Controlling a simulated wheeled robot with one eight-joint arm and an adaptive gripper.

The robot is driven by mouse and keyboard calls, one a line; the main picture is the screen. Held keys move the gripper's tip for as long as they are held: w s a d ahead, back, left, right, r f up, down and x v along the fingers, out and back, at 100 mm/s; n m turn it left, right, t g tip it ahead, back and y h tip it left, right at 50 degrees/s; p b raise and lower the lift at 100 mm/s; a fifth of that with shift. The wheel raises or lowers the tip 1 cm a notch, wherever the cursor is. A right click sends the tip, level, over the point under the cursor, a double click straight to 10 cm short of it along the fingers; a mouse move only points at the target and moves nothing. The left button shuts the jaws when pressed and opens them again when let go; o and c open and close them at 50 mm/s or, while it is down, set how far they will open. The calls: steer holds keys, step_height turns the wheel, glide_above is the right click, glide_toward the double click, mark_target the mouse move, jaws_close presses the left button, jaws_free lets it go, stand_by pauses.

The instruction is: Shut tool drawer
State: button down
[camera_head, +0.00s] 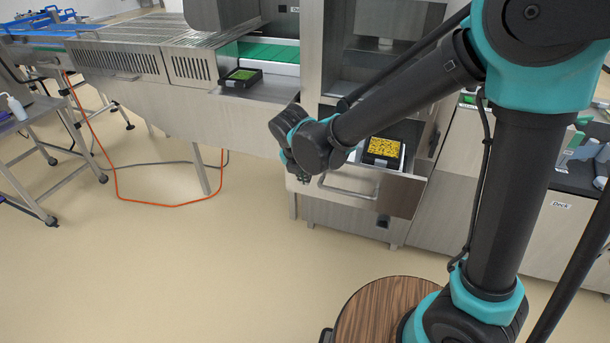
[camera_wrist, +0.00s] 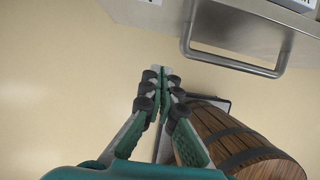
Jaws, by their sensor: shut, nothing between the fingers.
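The tool drawer (camera_head: 408,196) is a steel drawer, pulled out of the machine, with a bar handle (camera_head: 345,192) on its front. A black tray of yellow pieces (camera_head: 383,150) shows inside or just behind the drawer front. The drawer front (camera_wrist: 222,18) and its handle (camera_wrist: 235,66) show at the upper right in the wrist view. My gripper (camera_head: 300,177) is at the left end of the drawer front, partly hidden by my wrist. In the wrist view my gripper (camera_wrist: 163,76) is shut and empty, left of the handle and apart from it.
A steel conveyor (camera_head: 180,75) with a black tray of green pieces (camera_head: 242,77) stands left of the drawer. An orange hose (camera_head: 160,205) loops across the floor. A counter marked "Deck" (camera_head: 558,206) is at the right.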

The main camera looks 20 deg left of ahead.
steer(key=w+f, duration=0.6)
steer(key=shift+w+d, duration=0.15)
steer(key=shift+w, duration=0.15)
steer(key=shift+f, duration=0.1)
